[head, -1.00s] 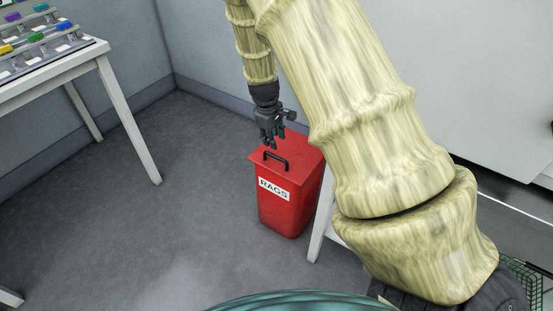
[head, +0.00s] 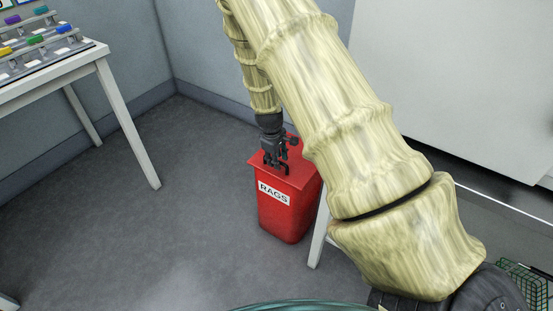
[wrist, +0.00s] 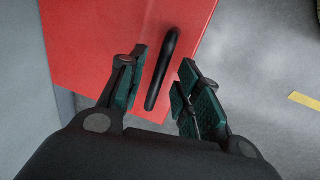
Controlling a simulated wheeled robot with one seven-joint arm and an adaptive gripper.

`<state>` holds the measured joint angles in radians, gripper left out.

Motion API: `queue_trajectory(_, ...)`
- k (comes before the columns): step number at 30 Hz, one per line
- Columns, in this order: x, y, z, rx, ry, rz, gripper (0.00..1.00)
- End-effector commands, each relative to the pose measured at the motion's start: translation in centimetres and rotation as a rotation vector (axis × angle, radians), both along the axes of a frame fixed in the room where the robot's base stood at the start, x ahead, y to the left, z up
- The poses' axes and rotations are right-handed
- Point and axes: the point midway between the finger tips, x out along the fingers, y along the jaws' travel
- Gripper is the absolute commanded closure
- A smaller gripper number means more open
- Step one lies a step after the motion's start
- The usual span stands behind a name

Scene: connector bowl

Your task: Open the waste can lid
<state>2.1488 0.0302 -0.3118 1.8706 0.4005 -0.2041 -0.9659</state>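The red waste can (head: 287,215), labelled RAGS, stands upright on the floor with its red lid (head: 298,178) down. A black bar handle (head: 282,170) is on top of the lid, partly hidden by my gripper in the head view. My gripper (head: 274,166) points down at the lid. In the wrist view my gripper (wrist: 162,92) is open, its two teal-padded fingers on either side of the black handle (wrist: 162,70). Gaps show between the handle and both pads. The red lid (wrist: 100,40) fills the upper middle there.
A white table leg (head: 319,235) stands just right of the can. A table (head: 100,50) with a rack of coloured connectors is at upper left. The grey wall is behind the can. The floor (head: 110,235) left of the can is clear.

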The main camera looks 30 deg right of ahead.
Motion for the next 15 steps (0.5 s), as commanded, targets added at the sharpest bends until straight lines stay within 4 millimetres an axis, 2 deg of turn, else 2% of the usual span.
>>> queue_trajectory(5, 0.0, 0.01, 0.01, 0.0, 0.0, 0.0, 0.68)
queue_trajectory(10, 0.0, 0.02, 0.02, 0.0, 0.0, 0.0, 0.99)
queue_trajectory(15, 0.0, 0.03, 0.03, 0.0, 0.0, 0.0, 1.0)
